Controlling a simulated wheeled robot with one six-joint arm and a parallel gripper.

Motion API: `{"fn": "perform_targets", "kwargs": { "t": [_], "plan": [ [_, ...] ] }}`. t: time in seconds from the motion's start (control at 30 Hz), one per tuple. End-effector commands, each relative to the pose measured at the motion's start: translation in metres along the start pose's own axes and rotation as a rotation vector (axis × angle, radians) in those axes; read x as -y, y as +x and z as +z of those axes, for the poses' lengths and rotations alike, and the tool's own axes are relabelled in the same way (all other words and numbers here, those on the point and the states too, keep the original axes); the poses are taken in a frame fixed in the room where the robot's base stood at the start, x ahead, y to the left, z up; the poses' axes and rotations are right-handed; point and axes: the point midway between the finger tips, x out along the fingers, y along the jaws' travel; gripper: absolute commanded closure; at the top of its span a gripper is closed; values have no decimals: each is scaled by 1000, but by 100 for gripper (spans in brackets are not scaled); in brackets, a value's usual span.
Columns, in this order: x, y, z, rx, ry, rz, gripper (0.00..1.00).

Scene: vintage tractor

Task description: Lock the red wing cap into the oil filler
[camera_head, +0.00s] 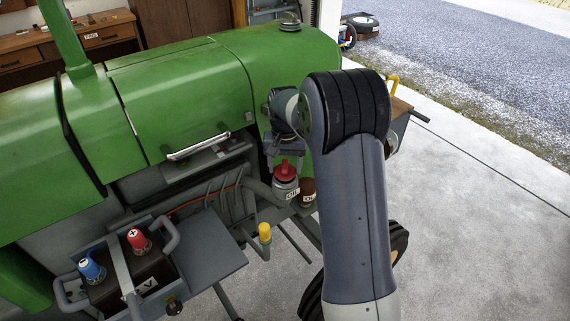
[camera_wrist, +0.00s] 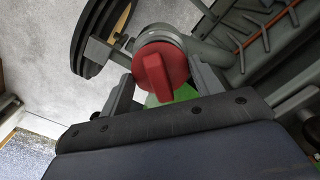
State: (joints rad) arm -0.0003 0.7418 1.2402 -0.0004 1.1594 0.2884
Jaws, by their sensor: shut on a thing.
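The red wing cap (camera_head: 285,170) sits at the top of the grey oil filler (camera_head: 286,190), which bears an OIL label. My gripper (camera_head: 284,152) is directly above, pointing down, with its lower end at the cap. In the wrist view the cap (camera_wrist: 175,62) shows as a red disc with a raised wing, between the two fingers of my gripper (camera_wrist: 164,82). My gripper is shut on the cap. The filler's mouth is hidden under the cap, so I cannot tell how the cap is seated or whether it is locked.
A brown container (camera_head: 308,188) stands close right of the filler. The green tractor hood (camera_head: 180,85) rises behind. A battery tray (camera_head: 217,255) with a blue knob (camera_head: 91,269) and a red knob (camera_head: 139,240) juts out front left. A yellow-capped part (camera_head: 264,232) is below.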

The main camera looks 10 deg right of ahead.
Motion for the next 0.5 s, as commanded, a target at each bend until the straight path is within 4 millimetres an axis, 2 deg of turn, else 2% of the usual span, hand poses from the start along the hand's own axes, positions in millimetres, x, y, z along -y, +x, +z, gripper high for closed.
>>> {"fn": "perform_targets", "kwargs": {
  "t": [0.5],
  "plan": [
    [0,14,0,1,0,0,63]
  ]
}}
